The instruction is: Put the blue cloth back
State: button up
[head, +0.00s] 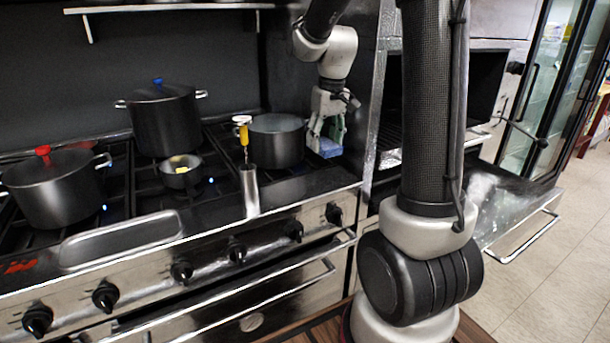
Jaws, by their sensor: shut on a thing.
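My gripper (325,136) points down at the right end of the stove, beside a pot. It is shut on the blue cloth (330,148), a small blue block-like bundle between the fingertips. The cloth is just above or on the stove's right front part; I cannot tell whether it touches the surface. Part of the cloth is hidden by the fingers.
An open pot (276,141) stands just left of my gripper. A steel cylinder (249,190) with a yellow-handled tool (244,139) is at the front edge. A lidded pot (163,118), a small pan (181,172), a red-knobbed pot (55,187) and an empty tray (122,238) are left.

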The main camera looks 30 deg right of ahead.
aim_at(320, 180)
jog(key=f, duration=1)
jog(key=shift+w+a, duration=0.15)
jog(key=shift+w, duration=0.25)
jog(key=o, duration=1.1)
jog(key=shift+r, duration=0.15)
jog(key=r, duration=0.3)
jog(key=s+r, duration=0.1)
jog(key=r, duration=0.7)
jog(key=shift+s+r, duration=0.1)
jog(key=shift+s, duration=0.1)
jog(key=s+a+r+t, duration=0.1)
jog(key=s, duration=0.6)
jog(key=s+a+r, duration=0.2)
jog(key=s, duration=0.5)
jog(key=s+a+r+t, duration=0.1)
jog(key=s+a+r, duration=0.1)
jog(key=s, duration=0.6)
jog(key=shift+t, duration=0.3)
